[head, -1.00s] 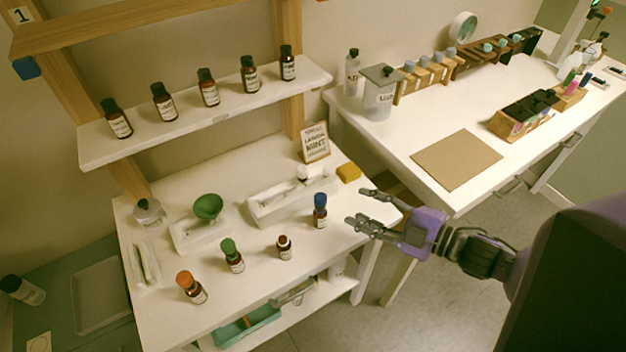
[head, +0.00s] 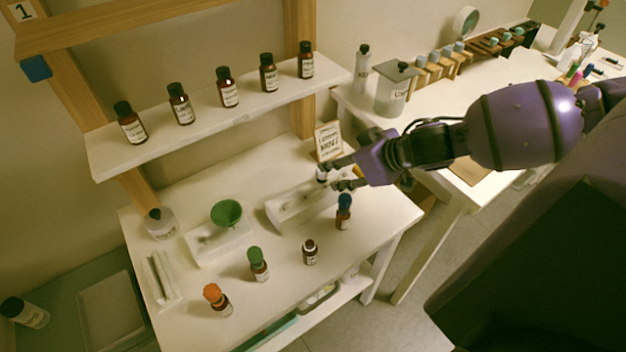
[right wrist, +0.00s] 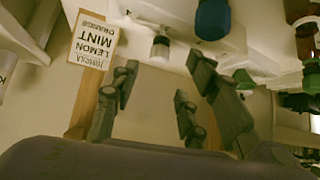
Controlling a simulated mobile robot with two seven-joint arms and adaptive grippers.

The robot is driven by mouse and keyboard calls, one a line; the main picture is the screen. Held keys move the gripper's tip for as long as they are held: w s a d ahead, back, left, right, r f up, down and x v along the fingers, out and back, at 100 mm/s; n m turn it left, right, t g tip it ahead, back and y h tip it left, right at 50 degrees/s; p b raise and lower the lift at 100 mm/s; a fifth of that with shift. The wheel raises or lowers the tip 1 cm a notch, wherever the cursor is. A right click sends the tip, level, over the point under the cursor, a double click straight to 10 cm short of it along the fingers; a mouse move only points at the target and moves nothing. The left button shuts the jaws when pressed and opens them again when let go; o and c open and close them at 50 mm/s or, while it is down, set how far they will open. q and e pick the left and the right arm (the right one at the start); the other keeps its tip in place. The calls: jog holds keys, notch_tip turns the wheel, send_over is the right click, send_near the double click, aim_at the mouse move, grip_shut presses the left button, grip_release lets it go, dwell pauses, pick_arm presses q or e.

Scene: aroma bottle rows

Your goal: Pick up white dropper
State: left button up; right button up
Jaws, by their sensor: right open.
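The white dropper (head: 321,175) is at the far right end of a white tray (head: 289,217) in the head view, partly hidden by my right gripper. Its pale rounded top also shows in the right wrist view (right wrist: 160,46), ahead of the open fingers. My right gripper (head: 334,175) is open and empty, with its fingertips close beside the dropper. I cannot tell whether they touch it. The fingers also show spread in the right wrist view (right wrist: 158,80). My left gripper is not in view.
A blue-capped bottle (head: 344,212) stands just below the right gripper. A lemon mint sign (head: 328,142) stands behind it. A green funnel (head: 227,213) is to the left.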

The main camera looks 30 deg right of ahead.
aim_at(326, 173)
jog(key=x, duration=0.3)
jog(key=b+x, duration=0.1)
jog(key=x, duration=0.2)
jog(key=shift+w+d+f+b, duration=0.15)
jog(key=shift+f+b, duration=0.15)
jog(key=shift+f, duration=0.25)
jog(key=shift+w+f, duration=0.25)
jog(key=c, duration=0.6)
